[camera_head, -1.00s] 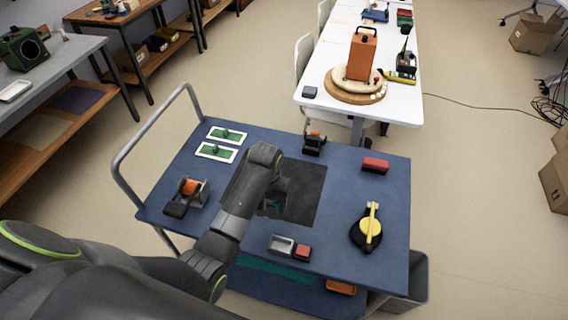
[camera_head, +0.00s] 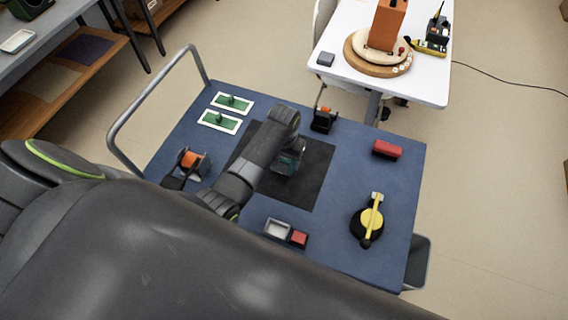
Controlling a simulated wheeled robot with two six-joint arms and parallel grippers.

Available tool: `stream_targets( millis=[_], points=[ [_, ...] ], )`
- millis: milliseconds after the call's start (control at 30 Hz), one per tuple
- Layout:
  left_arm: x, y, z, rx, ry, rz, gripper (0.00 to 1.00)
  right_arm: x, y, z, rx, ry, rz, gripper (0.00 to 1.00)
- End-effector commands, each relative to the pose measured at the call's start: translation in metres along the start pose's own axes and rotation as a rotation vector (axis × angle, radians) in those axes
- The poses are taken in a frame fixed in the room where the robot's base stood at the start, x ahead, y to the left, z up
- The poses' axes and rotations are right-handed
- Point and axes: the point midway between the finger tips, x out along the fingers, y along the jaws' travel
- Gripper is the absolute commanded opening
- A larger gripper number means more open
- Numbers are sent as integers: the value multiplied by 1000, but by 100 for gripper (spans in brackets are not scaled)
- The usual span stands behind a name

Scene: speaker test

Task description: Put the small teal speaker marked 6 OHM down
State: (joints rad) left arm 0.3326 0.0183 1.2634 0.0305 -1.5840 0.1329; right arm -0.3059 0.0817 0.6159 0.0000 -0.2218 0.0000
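The small teal speaker (camera_head: 287,163) is in the middle of the cart, over the black mat (camera_head: 309,184). My arm and gripper cover much of it, and its marking cannot be read. My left gripper (camera_head: 292,151) points down at the end of the arm from the left and appears shut on the speaker; its fingertips are mostly hidden. Whether the speaker touches the mat cannot be told. My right gripper is not in view.
The mat's right part is bare.

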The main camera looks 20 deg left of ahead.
Motion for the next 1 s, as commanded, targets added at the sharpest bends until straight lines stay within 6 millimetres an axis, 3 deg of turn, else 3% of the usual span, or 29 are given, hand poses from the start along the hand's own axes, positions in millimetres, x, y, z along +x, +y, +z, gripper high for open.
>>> stream_targets(
  millis=[133, 300, 733, 767, 900, 1000],
  points=[
    [19, 0, 0, 1, -2, 0, 22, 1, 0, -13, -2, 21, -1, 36],
    [34, 0, 0, 1, 0, 0, 22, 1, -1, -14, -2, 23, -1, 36],
    [39, 0, 0, 0, 1, 0, 22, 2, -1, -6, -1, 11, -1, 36],
    [40, 0, 1, 0, -2, 0, 66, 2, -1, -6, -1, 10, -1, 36],
    [40, 0, 1, 0, -2, 0, 84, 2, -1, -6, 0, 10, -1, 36],
    [40, 0, 1, 0, -1, 0, 85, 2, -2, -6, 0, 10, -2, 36]
  ],
)
